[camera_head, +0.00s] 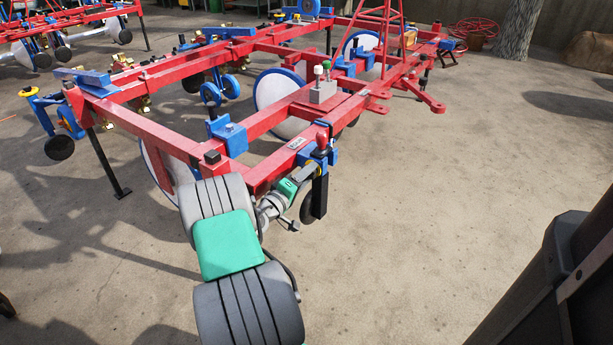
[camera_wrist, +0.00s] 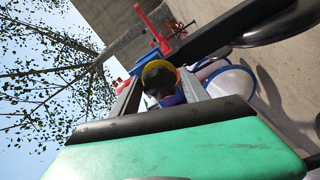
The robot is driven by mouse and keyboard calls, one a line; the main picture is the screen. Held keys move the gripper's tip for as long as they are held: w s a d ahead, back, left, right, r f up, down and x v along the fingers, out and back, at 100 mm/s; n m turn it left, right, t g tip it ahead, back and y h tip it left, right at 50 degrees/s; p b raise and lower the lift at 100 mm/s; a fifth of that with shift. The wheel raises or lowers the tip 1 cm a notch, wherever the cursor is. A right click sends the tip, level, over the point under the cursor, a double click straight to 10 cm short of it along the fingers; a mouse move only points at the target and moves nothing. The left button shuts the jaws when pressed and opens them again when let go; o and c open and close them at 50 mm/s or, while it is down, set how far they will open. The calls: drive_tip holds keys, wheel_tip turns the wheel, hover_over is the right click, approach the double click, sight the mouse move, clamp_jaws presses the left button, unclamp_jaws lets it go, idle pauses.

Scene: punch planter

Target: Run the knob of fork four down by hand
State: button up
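In the head view my gripper (camera_head: 305,172) reaches in beside the front corner of the planter's red frame, at a blue clamp (camera_head: 325,157) with a red knob-like top (camera_head: 322,140). The clamp carries a dark upright leg (camera_head: 320,195). In the wrist view my gripper (camera_wrist: 160,85) has its two grey fingers apart. A yellow ring (camera_wrist: 159,65) with a dark middle and a blue-purple part (camera_wrist: 173,100) shows between the fingers. I cannot tell whether the fingers touch it. Which fork is number four is not readable.
The red frame (camera_head: 160,133) spreads left and back, with white discs (camera_head: 280,100) and blue clamps (camera_head: 230,138) on it. A grey box with knobs (camera_head: 323,93) sits on the frame. Concrete floor (camera_head: 440,190) is clear at right. A dark panel (camera_head: 560,280) stands at lower right.

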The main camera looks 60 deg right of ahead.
drive_tip(key=shift+o, duration=1)
drive_tip(key=w+a+p, duration=0.1)
drive_tip(key=a+p, duration=0.1)
drive_tip(key=a, duration=0.5)
drive_tip(key=shift+a, duration=0.35)
drive_tip(key=shift+w, duration=0.1)
